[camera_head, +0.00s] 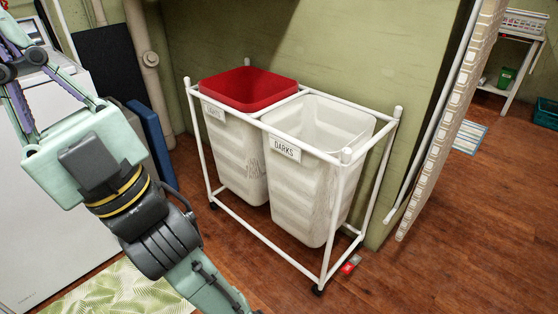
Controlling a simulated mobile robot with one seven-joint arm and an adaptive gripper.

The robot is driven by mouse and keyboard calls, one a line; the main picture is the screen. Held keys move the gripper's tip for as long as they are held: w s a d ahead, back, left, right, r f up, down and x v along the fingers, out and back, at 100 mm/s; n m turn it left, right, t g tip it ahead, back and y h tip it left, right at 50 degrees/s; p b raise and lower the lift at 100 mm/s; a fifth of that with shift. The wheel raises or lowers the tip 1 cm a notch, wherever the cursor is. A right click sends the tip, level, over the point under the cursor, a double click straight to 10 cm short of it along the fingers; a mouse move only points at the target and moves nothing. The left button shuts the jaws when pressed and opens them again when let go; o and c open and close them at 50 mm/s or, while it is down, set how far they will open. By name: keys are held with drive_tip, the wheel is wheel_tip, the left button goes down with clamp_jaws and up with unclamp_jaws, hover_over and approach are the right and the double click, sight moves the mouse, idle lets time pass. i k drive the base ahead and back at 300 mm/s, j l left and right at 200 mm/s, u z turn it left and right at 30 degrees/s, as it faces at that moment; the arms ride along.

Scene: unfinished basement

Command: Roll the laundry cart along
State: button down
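The laundry cart (265,242) is a white tube frame on small dark casters, standing upright against the green wall. It carries two whitish bins. The left bin (238,160) is labelled LIGHTS and has a red lid or lining (248,88) at its top. The right bin (312,195) is labelled DARKS and looks open and empty as far as I see. My gripper (18,48) points up at the far left, apart from the cart and in front of a white appliance. Its fingertips are partly cut off by the frame edge, so its opening is unclear.
A small red and grey item (350,265) lies on the wood floor by the cart's right side. A patterned green mat (120,292) lies at the front left. A blue panel (152,145) leans left of the cart. Floor at the right (470,240) is clear.

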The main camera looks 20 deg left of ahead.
sight(285, 169)
drive_tip(key=i+j+z, duration=0.25)
drive_tip(key=j+z, duration=0.3)
drive_tip(key=i+j, duration=0.1)
drive_tip(key=i, duration=0.2)
drive_tip(key=i+j, duration=0.15)
drive_tip(key=i, duration=0.1)
